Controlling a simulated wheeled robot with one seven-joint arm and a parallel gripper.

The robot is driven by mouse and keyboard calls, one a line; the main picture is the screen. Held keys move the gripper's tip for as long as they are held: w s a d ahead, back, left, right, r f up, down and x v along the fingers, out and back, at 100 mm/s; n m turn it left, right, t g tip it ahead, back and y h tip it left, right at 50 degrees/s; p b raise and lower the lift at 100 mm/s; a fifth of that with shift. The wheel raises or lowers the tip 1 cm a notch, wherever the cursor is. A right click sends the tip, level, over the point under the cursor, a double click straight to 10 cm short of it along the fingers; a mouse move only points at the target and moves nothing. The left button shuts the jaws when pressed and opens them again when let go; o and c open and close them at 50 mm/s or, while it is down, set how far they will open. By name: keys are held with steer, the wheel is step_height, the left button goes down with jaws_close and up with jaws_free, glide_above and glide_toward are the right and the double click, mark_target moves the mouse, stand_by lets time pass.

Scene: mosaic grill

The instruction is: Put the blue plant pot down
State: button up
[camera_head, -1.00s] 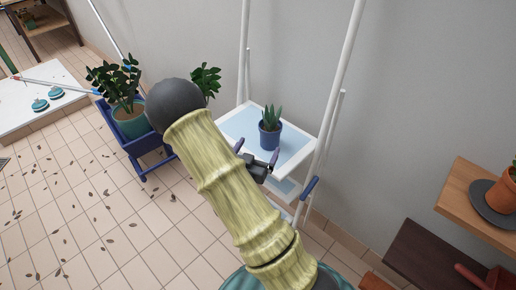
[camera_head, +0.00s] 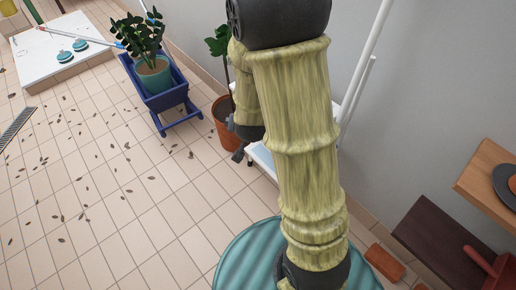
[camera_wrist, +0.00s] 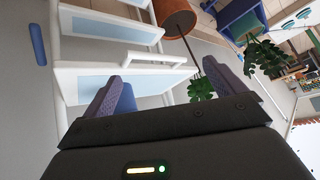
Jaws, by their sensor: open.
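The blue plant pot is hidden behind my arm in the head view. In the wrist view a blue patch (camera_wrist: 127,99) beside the left finger looks like part of it; its plant is not seen there. A white stand with pale blue shelves (camera_wrist: 128,82) lies beyond the fingers; only an edge of it shows beside my arm in the head view (camera_head: 262,158). My gripper (camera_wrist: 165,86) is open, its two purple fingers spread apart. I cannot tell whether either finger touches the pot.
A terracotta pot (camera_head: 226,128) with a plant stands on the floor left of the stand. A blue cart (camera_head: 165,98) holds a teal pot (camera_head: 152,76). Wooden shelves (camera_head: 490,180) stick out at the right. Open tiled floor with scattered leaves lies at the left.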

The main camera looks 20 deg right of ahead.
steer(key=s+a+r+n+g+y, duration=0.1)
steer(key=s+r+n+g, duration=0.1)
steer(key=s, duration=0.4)
steer(key=s+a+r+n+g+y, duration=0.1)
steer(key=s+r+n+g, duration=0.2)
steer(key=s, duration=0.3)
steer(key=shift+s+r+n, duration=0.15)
steer(key=shift+s+n, duration=0.1)
steer(key=shift+n, duration=0.15)
steer(key=shift+a, duration=0.1)
steer(key=w+p+v, duration=0.2)
steer(key=p+v, duration=0.8)
steer(key=w+r+p+v, duration=0.1)
steer(key=w+p+v, duration=0.1)
steer(key=p+v, duration=0.8)
steer(key=shift+w+r+p, duration=0.25)
steer(key=shift+r+p, duration=0.15)
steer(key=shift+p, duration=0.25)
